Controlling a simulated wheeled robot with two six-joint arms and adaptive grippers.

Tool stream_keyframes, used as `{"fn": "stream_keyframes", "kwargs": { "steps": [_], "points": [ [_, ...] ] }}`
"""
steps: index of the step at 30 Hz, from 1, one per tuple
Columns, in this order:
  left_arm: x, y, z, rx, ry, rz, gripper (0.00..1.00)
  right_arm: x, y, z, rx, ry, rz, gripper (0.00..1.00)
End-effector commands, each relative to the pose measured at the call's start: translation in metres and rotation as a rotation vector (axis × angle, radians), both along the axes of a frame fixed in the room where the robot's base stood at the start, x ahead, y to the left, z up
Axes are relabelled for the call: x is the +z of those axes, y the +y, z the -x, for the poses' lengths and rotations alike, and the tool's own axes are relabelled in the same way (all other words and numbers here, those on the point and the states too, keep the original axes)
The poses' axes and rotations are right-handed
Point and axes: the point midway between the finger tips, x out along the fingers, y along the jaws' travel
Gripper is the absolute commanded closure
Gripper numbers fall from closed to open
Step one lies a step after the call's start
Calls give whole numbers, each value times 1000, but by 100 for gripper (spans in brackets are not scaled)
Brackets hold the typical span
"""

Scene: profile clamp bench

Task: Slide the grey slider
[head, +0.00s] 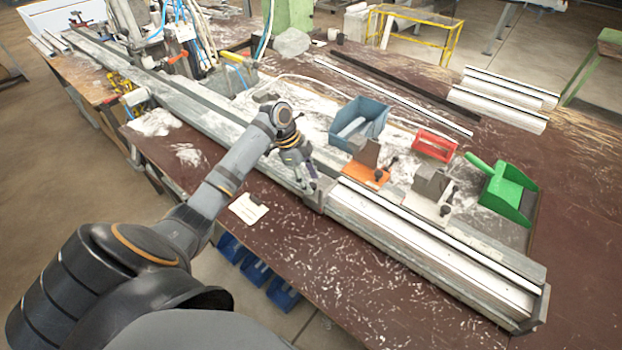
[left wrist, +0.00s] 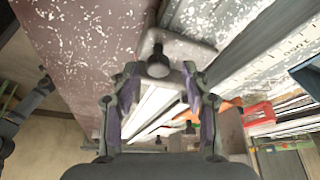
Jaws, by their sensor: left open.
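My left gripper (head: 308,184) is at the slider in the head view. In the left wrist view the gripper (left wrist: 160,80) is open, its two fingers either side of the knob. Contact cannot be told. My right gripper is not in view.
Behind the rail stand an orange-based clamp (head: 368,174), a grey-based clamp (head: 430,192), a blue bin (head: 360,122), a red tray (head: 434,144) and a green dustpan (head: 508,190). A white card (head: 248,208) lies in front. The front right bench is clear apart from shavings.

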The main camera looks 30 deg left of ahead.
Motion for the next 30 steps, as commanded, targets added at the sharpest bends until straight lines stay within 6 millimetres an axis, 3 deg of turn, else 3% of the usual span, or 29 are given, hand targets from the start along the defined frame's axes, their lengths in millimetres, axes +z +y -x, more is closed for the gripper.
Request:
{"fn": "stream_keyframes", "kwargs": {
  "steps": [4, 12, 22, 30],
  "points": [
    [-10, -4, -1, 1, 1, 0, 52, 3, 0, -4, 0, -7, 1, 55],
    [-12, -4, -1, 1, 1, -2, 53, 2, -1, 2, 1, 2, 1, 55],
    [-12, -4, -1, 0, 1, -2, 98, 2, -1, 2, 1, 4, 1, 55],
    [-11, -4, -1, 0, 0, -1, 100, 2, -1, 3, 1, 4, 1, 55]
  ]
}}
